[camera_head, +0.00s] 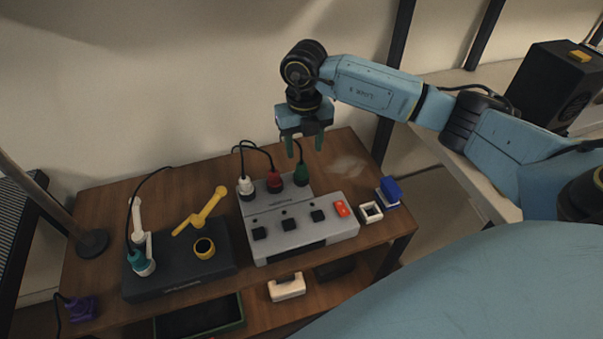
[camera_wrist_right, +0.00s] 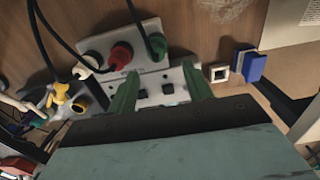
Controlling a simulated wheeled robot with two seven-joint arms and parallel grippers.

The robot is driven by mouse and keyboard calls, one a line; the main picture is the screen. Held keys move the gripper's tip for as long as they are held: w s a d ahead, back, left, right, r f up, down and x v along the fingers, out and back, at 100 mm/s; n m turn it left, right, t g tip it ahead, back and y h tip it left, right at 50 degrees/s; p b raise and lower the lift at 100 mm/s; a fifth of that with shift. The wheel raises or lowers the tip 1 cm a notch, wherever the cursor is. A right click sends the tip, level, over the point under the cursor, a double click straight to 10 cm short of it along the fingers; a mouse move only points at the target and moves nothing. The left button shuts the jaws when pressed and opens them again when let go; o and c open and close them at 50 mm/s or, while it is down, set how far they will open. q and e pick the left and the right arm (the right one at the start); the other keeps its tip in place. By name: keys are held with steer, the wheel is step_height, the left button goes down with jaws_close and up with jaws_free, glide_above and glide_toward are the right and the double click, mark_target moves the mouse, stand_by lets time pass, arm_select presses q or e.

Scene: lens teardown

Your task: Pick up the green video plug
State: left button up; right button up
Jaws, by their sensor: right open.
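The green video plug (camera_head: 301,176) stands in the back right of the grey switch box (camera_head: 330,228), with a black cable rising from it. It also shows in the right wrist view (camera_wrist_right: 158,45), beyond my fingertips. My right gripper (camera_head: 304,143) is above and behind the box, close over the green plug, with its green fingers apart and empty. In the right wrist view the two fingers (camera_wrist_right: 160,85) are spread with nothing between them, and the plug is near their midline. My left gripper is not in view.
A red plug (camera_head: 274,181) and a white plug (camera_head: 245,186) stand beside the green one, with black cables looping above. A white square frame (camera_head: 371,212) and blue block (camera_head: 390,190) lie right of the box. A dark box (camera_head: 180,272) holds yellow and teal parts at left.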

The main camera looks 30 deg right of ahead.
mark_target(302, 164)
steer(key=f, duration=0.1)
steer(key=f+b, duration=0.1)
steer(key=f, duration=0.3)
steer(key=shift+w+a+f, duration=0.1)
steer(key=shift+w+a, duration=0.1)
steer(key=shift+w, duration=0.05)
steer(key=shift+f+b, duration=0.3)
steer(key=shift+f, duration=0.25)
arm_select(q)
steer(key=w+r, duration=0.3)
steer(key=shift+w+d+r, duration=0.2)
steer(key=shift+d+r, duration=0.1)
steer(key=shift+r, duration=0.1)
arm_select(e)
jaws_close()
steer(key=shift+r, duration=0.1)
